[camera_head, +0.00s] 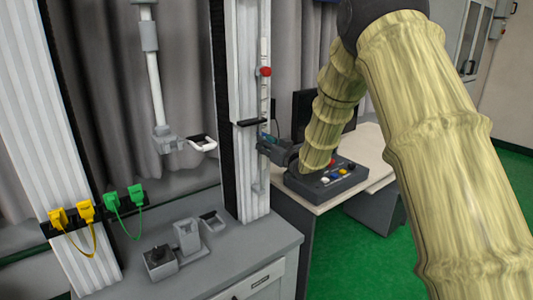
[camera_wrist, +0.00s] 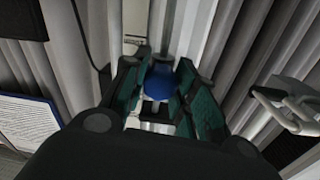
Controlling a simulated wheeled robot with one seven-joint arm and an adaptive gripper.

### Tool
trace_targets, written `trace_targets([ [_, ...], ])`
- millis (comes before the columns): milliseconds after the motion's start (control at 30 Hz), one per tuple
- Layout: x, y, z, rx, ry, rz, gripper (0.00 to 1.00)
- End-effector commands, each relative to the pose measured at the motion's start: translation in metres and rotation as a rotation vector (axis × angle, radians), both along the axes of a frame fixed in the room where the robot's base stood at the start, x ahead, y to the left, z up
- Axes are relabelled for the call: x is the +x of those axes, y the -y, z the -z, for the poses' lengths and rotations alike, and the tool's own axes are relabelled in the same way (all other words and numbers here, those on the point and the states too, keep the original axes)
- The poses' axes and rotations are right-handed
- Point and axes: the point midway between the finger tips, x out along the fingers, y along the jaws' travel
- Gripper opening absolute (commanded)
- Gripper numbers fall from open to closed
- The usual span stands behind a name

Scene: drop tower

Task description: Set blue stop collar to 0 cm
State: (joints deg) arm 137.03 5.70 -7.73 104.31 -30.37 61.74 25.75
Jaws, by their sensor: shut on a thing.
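The blue stop collar's round blue knob (camera_wrist: 158,80) shows in the wrist view between the teal finger pads of my gripper (camera_wrist: 158,92). The pads are closed on its sides. In the head view my gripper (camera_head: 266,141) is at the right side of the white column (camera_head: 247,170), below the red knob (camera_head: 265,71) on the scale strip (camera_head: 264,50). The gripper largely hides the blue collar there. The scale's marks are too small to read, so I cannot tell the collar's exact setting.
A control box (camera_head: 328,180) with coloured buttons sits on the table close below my forearm. A black bracket (camera_head: 250,122) juts from the column just above my gripper. A pale clamp (camera_head: 203,143) hangs left of the column. Yellow plugs (camera_head: 86,211) and green plugs (camera_head: 136,195) are further left.

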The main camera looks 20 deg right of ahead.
Motion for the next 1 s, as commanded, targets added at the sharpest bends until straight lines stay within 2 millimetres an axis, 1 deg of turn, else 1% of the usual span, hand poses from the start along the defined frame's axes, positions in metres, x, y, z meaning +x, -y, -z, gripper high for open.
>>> trace_targets([
  [33,0.001,0.001,-0.021,0.002,0.007,0.001,0.00],
  [100,0.001,0.001,-0.036,0.002,0.006,0.001,0.00],
  [200,0.000,0.002,-0.051,0.001,0.004,0.003,0.00],
  [333,0.000,0.002,-0.061,0.001,0.005,0.002,0.00],
  [667,0.001,0.001,-0.064,0.000,0.008,0.002,0.00],
  [700,0.001,0.001,-0.065,0.001,0.009,0.002,0.33],
  [800,0.001,0.001,-0.064,0.000,0.007,0.001,0.51],
  [1000,0.001,-0.001,-0.061,0.000,0.004,0.000,0.51],
])
